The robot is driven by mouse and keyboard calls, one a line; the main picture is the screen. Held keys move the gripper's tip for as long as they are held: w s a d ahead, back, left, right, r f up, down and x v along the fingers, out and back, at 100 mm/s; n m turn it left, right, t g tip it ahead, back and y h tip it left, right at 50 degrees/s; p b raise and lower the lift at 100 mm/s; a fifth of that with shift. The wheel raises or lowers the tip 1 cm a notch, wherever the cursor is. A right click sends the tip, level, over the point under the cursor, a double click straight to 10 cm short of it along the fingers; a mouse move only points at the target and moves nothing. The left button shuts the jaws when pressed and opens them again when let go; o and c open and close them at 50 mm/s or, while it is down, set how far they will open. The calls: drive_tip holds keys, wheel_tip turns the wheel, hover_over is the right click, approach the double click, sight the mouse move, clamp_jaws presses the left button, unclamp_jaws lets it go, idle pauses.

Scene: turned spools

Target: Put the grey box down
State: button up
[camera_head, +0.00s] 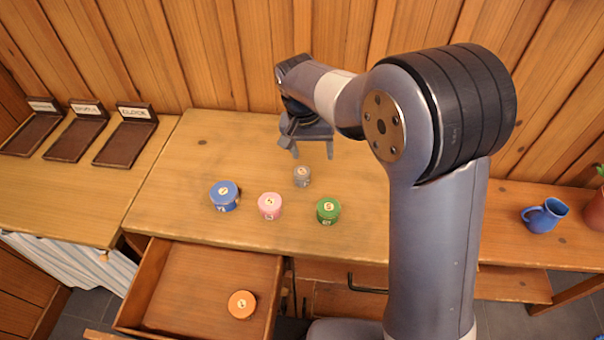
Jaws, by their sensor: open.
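The grey box (302,176) is a small round tin with a pale label on its lid. It stands upright on the wooden table (170,217). My gripper (313,154) is open, with its two fingers pointing down just behind and above the grey box. The fingers look apart from the box, and nothing shows between them. The exact height of the fingers above the table is hard to tell.
Blue (225,195), pink (269,206) and green (328,210) round tins stand nearby. An orange tin (242,304) lies in the open drawer (185,290). Three dark labelled trays (128,141) are at left, a blue mug (544,215) at right. The table's back left is clear.

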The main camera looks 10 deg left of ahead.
sight(302, 171)
drive_tip(key=shift+a+r+m+g+y, duration=0.25)
drive_tip(key=shift+a+m+y, duration=0.1)
drive_tip(key=shift+a+m, duration=0.15)
drive_tip(key=shift+a+r+m+g+y, duration=0.25)
drive_tip(key=shift+a+m+y, duration=0.15)
drive_tip(key=shift+a, duration=0.15)
drive_tip(key=shift+a+f, duration=0.15)
drive_tip(key=shift+a, duration=0.05)
drive_tip(key=f+p, duration=0.1)
drive_tip(key=f, duration=0.9)
drive_tip(key=shift+w+f, duration=0.2)
drive_tip(key=shift+c, duration=0.6)
drive_tip(key=shift+r, duration=0.1)
drive_tip(key=c, duration=1)
